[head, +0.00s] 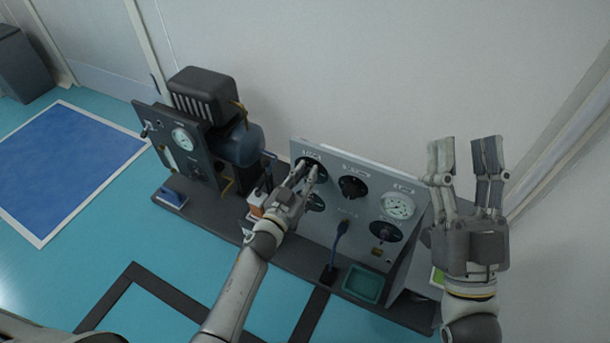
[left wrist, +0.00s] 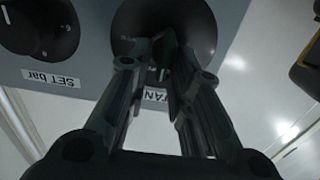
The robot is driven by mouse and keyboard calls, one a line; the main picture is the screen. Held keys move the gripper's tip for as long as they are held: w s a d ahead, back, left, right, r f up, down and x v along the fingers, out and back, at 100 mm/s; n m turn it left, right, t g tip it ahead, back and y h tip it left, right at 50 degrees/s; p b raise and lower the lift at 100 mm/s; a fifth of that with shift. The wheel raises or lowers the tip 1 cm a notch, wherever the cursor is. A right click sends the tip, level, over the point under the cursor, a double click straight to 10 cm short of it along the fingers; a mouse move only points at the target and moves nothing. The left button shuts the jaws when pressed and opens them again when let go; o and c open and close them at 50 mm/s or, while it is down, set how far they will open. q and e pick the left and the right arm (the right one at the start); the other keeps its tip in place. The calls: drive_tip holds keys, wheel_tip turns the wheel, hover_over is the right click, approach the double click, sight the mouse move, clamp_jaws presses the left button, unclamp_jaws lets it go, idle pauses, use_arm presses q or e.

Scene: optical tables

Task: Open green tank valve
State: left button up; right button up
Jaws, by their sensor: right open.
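The tank valve is a round black knob (head: 313,166) at the upper left of the grey panel, with its label above it. In the left wrist view the dark knob (left wrist: 195,22) fills the top middle, and a green part (left wrist: 166,48) shows between my fingertips. My left gripper (head: 306,176) is at this knob, its fingers narrowed on either side of the green part; it also shows in the left wrist view (left wrist: 158,58). Whether the fingers press on it I cannot tell. My right gripper (head: 465,155) is open and empty, raised at the right, fingers pointing up.
The panel (head: 338,225) also carries a second black knob (head: 352,188), a white gauge (head: 398,206) and a lower knob (head: 386,232). A teal tray (head: 363,284) lies on the dark base in front. A compressor unit (head: 205,95) with its own gauge panel stands left. A wall is behind.

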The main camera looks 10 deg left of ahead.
use_arm(q)
clamp_jaws()
